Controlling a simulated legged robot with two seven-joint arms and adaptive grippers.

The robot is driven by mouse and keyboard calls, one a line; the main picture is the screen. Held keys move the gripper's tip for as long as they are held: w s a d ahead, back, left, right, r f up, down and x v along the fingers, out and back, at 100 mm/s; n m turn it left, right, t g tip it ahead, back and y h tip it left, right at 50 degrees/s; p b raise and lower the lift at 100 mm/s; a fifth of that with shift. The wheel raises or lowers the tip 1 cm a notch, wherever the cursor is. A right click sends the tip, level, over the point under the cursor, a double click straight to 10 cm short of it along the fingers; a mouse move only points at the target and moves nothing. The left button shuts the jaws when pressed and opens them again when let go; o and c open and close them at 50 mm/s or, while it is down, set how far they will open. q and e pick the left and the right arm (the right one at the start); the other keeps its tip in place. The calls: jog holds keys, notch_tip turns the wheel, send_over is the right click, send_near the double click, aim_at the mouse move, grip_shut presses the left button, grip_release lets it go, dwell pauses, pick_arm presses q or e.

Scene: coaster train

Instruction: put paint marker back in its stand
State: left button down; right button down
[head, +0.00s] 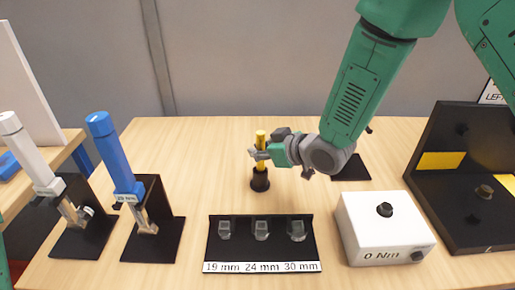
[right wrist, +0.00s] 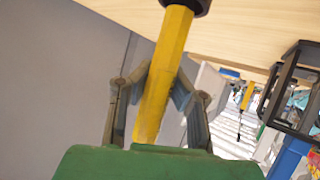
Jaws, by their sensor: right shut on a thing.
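The yellow paint marker (head: 261,136) stands upright in the head view, at the middle of the wooden table. My right gripper (head: 259,153), coming in from the right, is shut on its shaft. In the right wrist view the marker (right wrist: 163,70) runs between the two fingers of the gripper (right wrist: 162,88). The marker's lower end meets a small black round stand (head: 260,181), which also shows at the top of the right wrist view (right wrist: 187,4). Whether the tip is fully seated is hidden. My left gripper is not in view.
A black socket tray (head: 213,250) lies in front, labelled 19, 24 and 30 mm. A white torque box (head: 365,222) sits right of it. Blue (head: 110,150) and white (head: 28,150) tools stand in black holders at left. A black panel (head: 475,130) stands at right.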

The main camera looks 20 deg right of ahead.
jog(key=shift+f+b, duration=0.65)
jog(key=shift+f, duration=0.4)
jog(key=shift+f, duration=0.15)
dwell(0.4)
jog(key=c, duration=1.5)
grip_release()
